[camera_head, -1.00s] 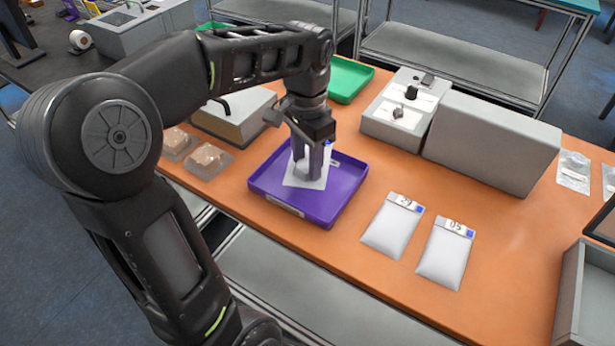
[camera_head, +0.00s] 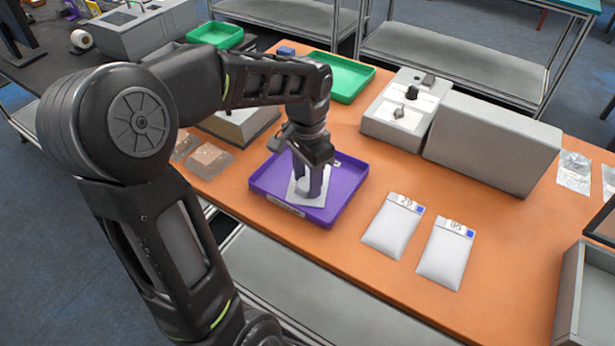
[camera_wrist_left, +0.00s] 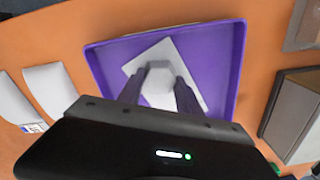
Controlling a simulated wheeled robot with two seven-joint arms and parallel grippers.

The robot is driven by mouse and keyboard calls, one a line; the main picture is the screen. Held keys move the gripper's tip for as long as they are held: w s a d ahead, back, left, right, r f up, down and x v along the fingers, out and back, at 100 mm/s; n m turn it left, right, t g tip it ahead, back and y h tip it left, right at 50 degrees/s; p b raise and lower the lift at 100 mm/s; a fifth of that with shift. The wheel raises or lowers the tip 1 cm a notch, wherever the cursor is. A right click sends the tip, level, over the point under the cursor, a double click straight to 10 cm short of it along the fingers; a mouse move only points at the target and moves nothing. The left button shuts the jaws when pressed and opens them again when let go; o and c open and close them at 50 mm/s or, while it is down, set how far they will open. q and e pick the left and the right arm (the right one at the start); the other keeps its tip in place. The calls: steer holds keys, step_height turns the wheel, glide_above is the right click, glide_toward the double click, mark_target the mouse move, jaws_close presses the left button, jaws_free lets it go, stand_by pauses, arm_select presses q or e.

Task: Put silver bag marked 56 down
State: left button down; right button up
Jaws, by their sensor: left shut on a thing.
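A pale silver-white bag (camera_head: 300,190) is in the purple tray (camera_head: 347,188), low against its floor; it also shows in the left wrist view (camera_wrist_left: 190,64). Any number on it is hidden or unreadable. My left gripper (camera_head: 311,194) points down into the tray and is shut on this bag. In the left wrist view its two fingers (camera_wrist_left: 158,88) have a raised part of the bag between them. I cannot tell whether the bag's full weight rests on the tray. My right gripper is not in view.
Two white labelled bags (camera_head: 391,228) (camera_head: 445,254) lie on the orange table (camera_head: 340,262) right of the tray. A grey machine with a knob (camera_head: 404,112) and a long grey box (camera_head: 490,142) stand behind. A green tray (camera_head: 340,76) is at the back. Brown packs (camera_head: 208,160) lie at left.

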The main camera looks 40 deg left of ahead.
mark_target(307, 183)
arm_select(q)
steer(key=shift+f, duration=0.2)
steer(key=c, duration=0.8)
jaws_free()
step_height(307, 183, up, 12)
steer(key=shift+r+p, duration=0.25)
steer(key=shift+p, duration=0.15)
